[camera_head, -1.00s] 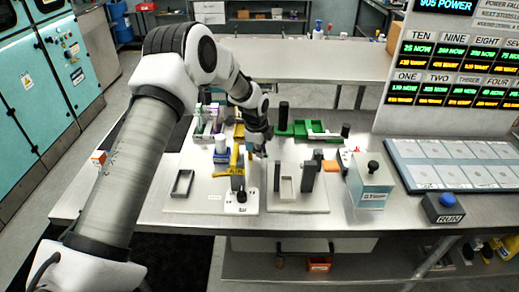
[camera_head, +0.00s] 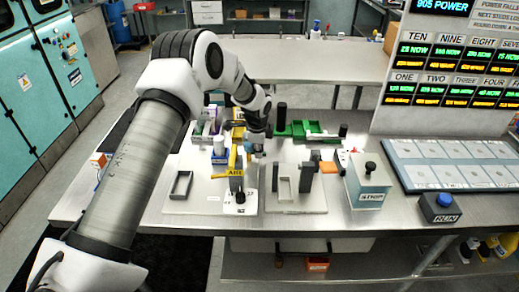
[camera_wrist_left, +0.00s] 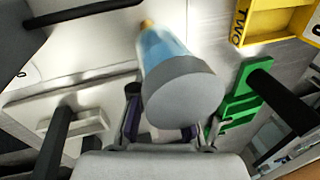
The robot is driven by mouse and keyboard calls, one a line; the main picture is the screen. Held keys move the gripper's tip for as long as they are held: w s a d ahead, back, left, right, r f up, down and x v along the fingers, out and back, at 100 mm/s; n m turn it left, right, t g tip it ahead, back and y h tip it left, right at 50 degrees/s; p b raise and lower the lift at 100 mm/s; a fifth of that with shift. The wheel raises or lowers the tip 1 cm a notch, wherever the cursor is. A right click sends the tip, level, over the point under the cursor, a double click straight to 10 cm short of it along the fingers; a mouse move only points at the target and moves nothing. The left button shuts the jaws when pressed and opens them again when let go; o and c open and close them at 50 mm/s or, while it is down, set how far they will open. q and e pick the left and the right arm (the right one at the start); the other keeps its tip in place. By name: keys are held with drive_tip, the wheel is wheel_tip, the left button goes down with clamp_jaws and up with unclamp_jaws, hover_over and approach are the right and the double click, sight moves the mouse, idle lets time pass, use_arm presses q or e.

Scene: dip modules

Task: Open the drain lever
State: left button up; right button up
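My left gripper (camera_head: 257,150) is over the middle of the bench, above the two white fixtures. In the left wrist view a blue translucent cylinder (camera_wrist_left: 163,45) with a grey end sits between its dark fingers (camera_wrist_left: 162,128), and they look shut on it. No part is clearly marked as the drain lever. A small black knob (camera_head: 240,197) stands at the front of the left fixture, below a yellow labelled part (camera_head: 235,170). A white and red part (camera_head: 343,158) stands right of the fixtures. My right gripper is not in view.
The left fixture (camera_head: 205,205) and right fixture (camera_head: 312,205) carry upright dark posts. A green rack (camera_head: 298,130) lies behind.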

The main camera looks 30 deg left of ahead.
use_arm(q)
drive_tip(key=shift+o, duration=0.9)
drive_tip(key=shift+w+a+f, duration=0.1)
drive_tip(key=shift+f, duration=0.05)
drive_tip(key=v, duration=1.2)
